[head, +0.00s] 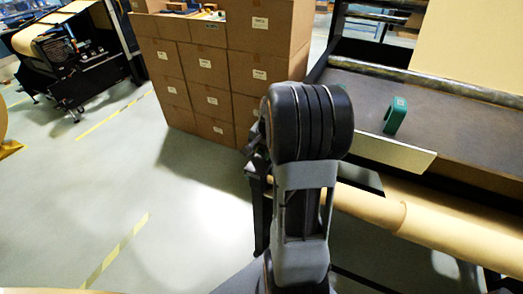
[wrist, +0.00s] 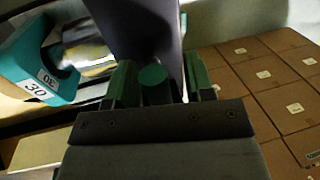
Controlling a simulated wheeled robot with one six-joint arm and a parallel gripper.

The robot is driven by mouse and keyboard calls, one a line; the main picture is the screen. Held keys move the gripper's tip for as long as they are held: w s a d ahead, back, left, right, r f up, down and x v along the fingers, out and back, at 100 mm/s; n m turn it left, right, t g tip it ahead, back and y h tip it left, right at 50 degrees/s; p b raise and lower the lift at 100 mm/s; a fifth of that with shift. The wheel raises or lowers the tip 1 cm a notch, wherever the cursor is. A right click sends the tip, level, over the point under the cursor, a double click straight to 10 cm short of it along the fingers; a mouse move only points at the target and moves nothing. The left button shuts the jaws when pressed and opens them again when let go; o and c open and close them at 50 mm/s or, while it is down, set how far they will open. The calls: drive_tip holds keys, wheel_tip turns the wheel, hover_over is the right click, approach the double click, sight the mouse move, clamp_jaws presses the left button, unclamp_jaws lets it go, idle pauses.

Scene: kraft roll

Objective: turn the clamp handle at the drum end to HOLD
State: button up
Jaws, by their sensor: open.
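In the wrist view my gripper (wrist: 160,85) is open, with a green finger on each side. A green round-ended piece (wrist: 153,77) shows between the fingers, in front of a dark upright part (wrist: 140,30). It looks like the clamp handle's end, but I cannot tell for sure, nor whether the fingers touch it. No HOLD mark can be read. In the head view my arm hides the gripper and the drum end. A long kraft-coloured roll (head: 440,227) runs to the lower right from behind my arm.
A teal block marked 30 (wrist: 40,75) is close on the left in the wrist view. A green block (head: 395,115) stands on the dark bench (head: 450,130). Stacked cartons (head: 205,75) stand beyond my arm.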

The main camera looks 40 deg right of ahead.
wheel_tip(320, 180, up, 14)
drive_tip(key=s+d, duration=0.1)
drive_tip(key=s, duration=0.1)
drive_tip(key=shift+s+d+f, duration=0.15)
drive_tip(key=shift+s+f, duration=0.05)
drive_tip(key=shift+f, duration=0.05)
idle(0.7)
drive_tip(key=s+a+f+n, duration=0.1)
drive_tip(key=s+a+n, duration=0.2)
drive_tip(key=a, duration=0.3)
drive_tip(key=s+a+f+n+t, duration=0.1)
drive_tip(key=s+a+f+n, duration=0.1)
drive_tip(key=a+n, duration=0.3)
drive_tip(key=s+a+f+n+h, duration=0.1)
drive_tip(key=s+a+n, duration=0.3)
drive_tip(key=a, duration=0.4)
drive_tip(key=shift+s+a+f+t, duration=0.35)
drive_tip(key=shift+a+f+t, duration=0.05)
drive_tip(key=shift+f, duration=0.15)
drive_tip(key=shift+w+a+r, duration=0.1)
drive_tip(key=shift+a+r, duration=0.05)
drive_tip(key=shift+a, duration=0.2)
drive_tip(key=shift+c, duration=0.5)
drive_tip(key=shift+d, duration=0.15)
